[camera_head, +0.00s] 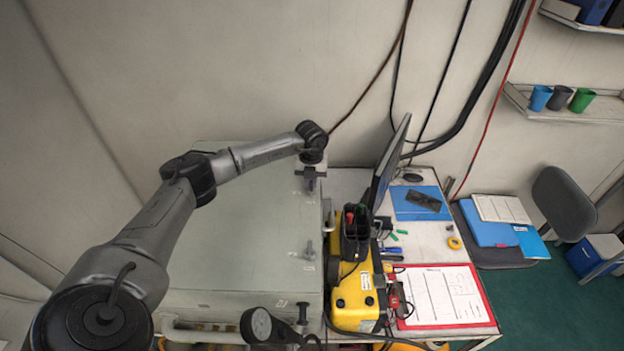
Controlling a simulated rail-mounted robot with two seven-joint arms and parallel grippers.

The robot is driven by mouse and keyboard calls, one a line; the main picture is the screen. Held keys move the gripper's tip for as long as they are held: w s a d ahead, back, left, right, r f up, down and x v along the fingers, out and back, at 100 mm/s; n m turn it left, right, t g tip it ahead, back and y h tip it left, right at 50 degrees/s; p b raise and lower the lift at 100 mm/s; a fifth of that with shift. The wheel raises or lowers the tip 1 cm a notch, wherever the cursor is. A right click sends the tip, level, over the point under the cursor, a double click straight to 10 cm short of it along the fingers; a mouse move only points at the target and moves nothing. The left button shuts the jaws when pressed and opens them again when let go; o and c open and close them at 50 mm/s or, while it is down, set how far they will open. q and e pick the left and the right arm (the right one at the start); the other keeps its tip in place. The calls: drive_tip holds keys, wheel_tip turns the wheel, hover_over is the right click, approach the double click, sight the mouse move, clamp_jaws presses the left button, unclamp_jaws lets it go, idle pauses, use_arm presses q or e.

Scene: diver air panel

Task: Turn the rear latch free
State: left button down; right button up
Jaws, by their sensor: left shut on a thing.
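The grey-green air panel cabinet (245,240) stands against the wall with its broad pale top facing up. The rear latch (311,187) is a small grey fitting near the top's right edge, towards the wall. My left arm reaches over the cabinet from the left, and my left gripper (310,174) points down, shut on the rear latch. The gripper hides part of the latch, so its exact angle is unclear. A second, similar latch (309,251) stands nearer to me along the same edge. My right gripper is not in view.
A desk to the right carries a yellow case (355,300), a black pen holder (355,235), a tilted monitor (387,165) and a red clipboard (440,296). A dark round-headed object (258,325) stands at the cabinet's front. The cabinet top's middle is clear.

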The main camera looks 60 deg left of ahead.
sight(311, 182)
use_arm(q)
drive_tip(key=shift+n, duration=0.5)
drive_tip(key=c, duration=1.2)
unclamp_jaws()
drive_tip(key=shift+r, duration=0.25)
wheel_tip(311, 182, up, 13)
drive_tip(key=b, duration=0.2)
drive_tip(key=shift+r+b, duration=0.2)
drive_tip(key=shift+b, duration=0.15)
